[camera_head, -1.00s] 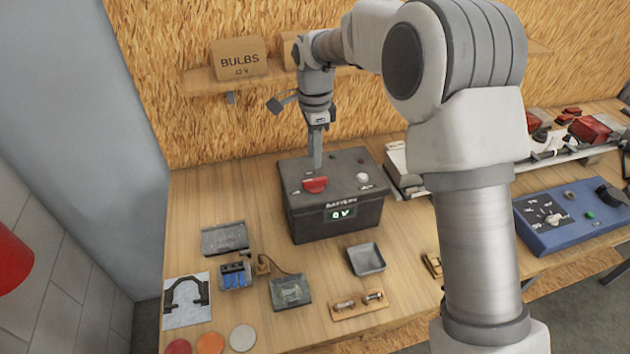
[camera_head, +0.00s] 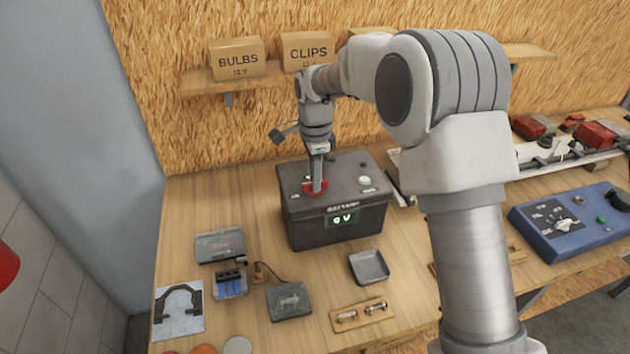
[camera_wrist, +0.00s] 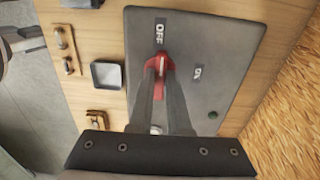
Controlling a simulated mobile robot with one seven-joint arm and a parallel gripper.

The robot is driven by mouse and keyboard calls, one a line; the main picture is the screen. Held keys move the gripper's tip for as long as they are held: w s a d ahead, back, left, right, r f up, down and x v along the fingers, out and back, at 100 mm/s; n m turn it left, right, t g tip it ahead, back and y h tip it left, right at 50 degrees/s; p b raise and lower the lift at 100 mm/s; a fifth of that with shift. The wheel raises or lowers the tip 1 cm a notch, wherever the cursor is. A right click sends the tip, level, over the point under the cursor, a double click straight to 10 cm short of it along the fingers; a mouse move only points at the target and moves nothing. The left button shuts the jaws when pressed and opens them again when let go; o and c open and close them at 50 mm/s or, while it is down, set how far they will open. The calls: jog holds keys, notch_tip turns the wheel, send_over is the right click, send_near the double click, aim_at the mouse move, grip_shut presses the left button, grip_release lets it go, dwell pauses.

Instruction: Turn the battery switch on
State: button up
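The fingers hide part of the switch.
A white round knob (camera_head: 364,181) is on the battery top, right of the switch. A small grey tray (camera_head: 369,266), a fuse board (camera_head: 361,314) and a blue control panel (camera_head: 570,222) are on the bench. A shelf with boxes (camera_head: 237,58) is on the wall behind.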

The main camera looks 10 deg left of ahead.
grip_shut()
jog(key=m, duration=0.5)
dwell(0.3)
jog(key=m+p, duration=0.1)
jog(key=m, duration=0.3)
jog(key=shift+m, duration=0.3)
jog(key=shift+m+p, duration=0.3)
jog(key=shift+m, duration=0.1)
